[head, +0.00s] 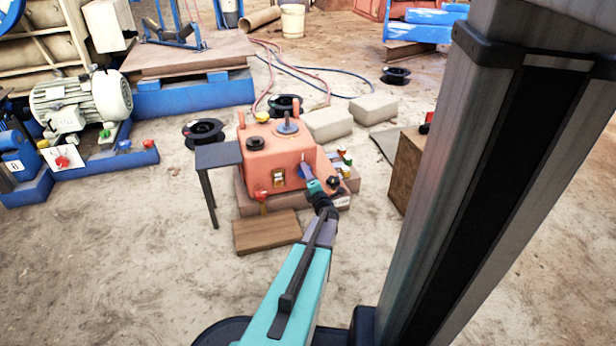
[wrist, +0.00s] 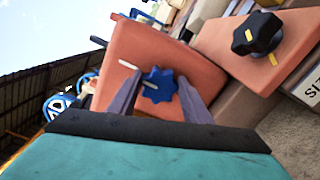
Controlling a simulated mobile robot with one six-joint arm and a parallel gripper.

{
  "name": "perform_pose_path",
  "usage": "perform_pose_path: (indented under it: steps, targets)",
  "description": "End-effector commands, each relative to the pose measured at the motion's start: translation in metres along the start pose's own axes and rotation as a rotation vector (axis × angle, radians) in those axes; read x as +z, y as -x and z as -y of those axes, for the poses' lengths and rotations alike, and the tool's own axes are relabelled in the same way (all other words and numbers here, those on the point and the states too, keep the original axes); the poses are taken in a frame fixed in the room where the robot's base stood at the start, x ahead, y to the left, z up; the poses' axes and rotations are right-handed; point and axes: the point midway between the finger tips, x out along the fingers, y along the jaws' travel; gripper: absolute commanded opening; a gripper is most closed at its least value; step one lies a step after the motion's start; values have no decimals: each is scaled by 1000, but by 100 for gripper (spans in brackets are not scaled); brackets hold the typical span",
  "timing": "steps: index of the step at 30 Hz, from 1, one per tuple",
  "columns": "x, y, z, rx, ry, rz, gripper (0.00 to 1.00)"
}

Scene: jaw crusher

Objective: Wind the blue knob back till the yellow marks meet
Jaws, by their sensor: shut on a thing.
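The blue knob (wrist: 160,86) is a lobed knob on the orange machine housing (wrist: 150,50). My gripper (wrist: 158,92) is shut on it, one grey finger on each side. A pale yellow mark shows on the knob, left of its middle. A pale mark (wrist: 128,64) on the housing lies up and left of the knob. The two marks are apart and point at different angles.
A black knob (wrist: 257,33) with its own yellow mark sits on the orange part at right. Around the machine are a dark side table (head: 218,154), a wooden board (head: 267,232), pale blocks (head: 374,108) and a brown box (head: 408,172). The front left floor is clear.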

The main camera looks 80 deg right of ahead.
Motion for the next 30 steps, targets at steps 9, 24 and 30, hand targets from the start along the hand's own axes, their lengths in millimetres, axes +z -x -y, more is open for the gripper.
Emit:
perform_pose_path:
  steps: [9, 24, 30]
  targets:
    - [3, 2, 2, -5, -3, 6, 63]
    - [1, 17, 0, -5, -3, 3, 63]
    - [2, 44, -2, -5, -4, 3, 63]
